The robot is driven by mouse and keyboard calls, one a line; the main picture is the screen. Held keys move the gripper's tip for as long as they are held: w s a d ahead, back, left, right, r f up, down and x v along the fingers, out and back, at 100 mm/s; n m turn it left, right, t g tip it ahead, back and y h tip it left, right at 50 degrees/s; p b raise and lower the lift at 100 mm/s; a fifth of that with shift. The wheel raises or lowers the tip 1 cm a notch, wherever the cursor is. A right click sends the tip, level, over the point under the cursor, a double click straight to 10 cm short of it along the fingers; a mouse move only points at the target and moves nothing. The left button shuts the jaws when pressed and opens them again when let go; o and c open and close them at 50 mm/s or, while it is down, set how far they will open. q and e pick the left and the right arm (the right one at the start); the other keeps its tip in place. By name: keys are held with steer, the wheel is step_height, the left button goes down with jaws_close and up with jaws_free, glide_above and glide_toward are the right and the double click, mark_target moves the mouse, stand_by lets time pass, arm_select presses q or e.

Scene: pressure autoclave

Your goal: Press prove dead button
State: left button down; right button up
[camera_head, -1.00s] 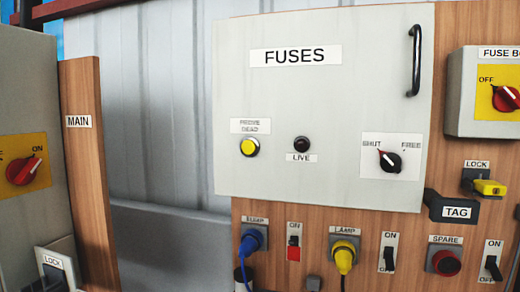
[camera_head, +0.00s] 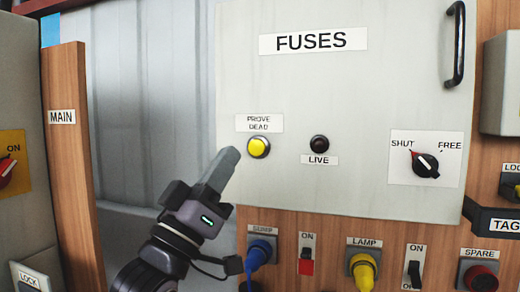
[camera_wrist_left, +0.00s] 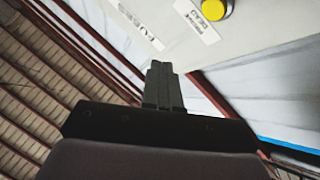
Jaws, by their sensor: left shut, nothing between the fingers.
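The yellow prove dead button (camera_head: 258,147) sits on the pale fuses panel (camera_head: 340,90), under its PROVE DEAD label (camera_head: 259,123). In the left wrist view the button (camera_wrist_left: 215,9) shows at the top edge, right of the fingertips, with its label (camera_wrist_left: 197,20) beside it. My left gripper (camera_head: 232,155) is shut and empty. Its fingertips are just left of and slightly below the button in the head view, apart from it in the picture. In the left wrist view its fingers (camera_wrist_left: 160,68) point up toward the panel. My right gripper is not in view.
A dark LIVE lamp (camera_head: 319,143) and a SHUT/FREE knob (camera_head: 425,165) sit right of the button. A black handle (camera_head: 456,45) is at the panel's upper right. Sockets and switches line the board below, including the blue SUMP plug (camera_head: 261,252). A wooden MAIN post (camera_head: 66,160) stands left.

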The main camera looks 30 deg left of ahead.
mark_target(257, 148)
arm_select(q)
steer(key=shift+h, duration=0.3)
steer(key=shift+w+a, duration=0.35)
steer(key=shift+w, duration=1.1)
steer(key=shift+w+a, duration=0.3)
steer(key=shift+w, duration=1.1)
steer(key=shift+w+a, duration=0.35)
steer(key=shift+w, duration=1.1)
steer(key=shift+w, duration=0.15)
steer(key=shift+w+a, duration=0.1)
steer(key=shift+w, duration=0.15)
steer(key=shift+w+a, duration=0.1)
steer(key=shift+w, duration=0.35)
steer(key=shift+s, duration=0.1)
steer(key=shift+s+d+f, duration=0.1)
steer(key=shift+s+d, duration=0.1)
steer(key=shift+s, duration=0.55)
steer(key=shift+s+p, duration=0.1)
steer(key=shift+p, duration=0.2)
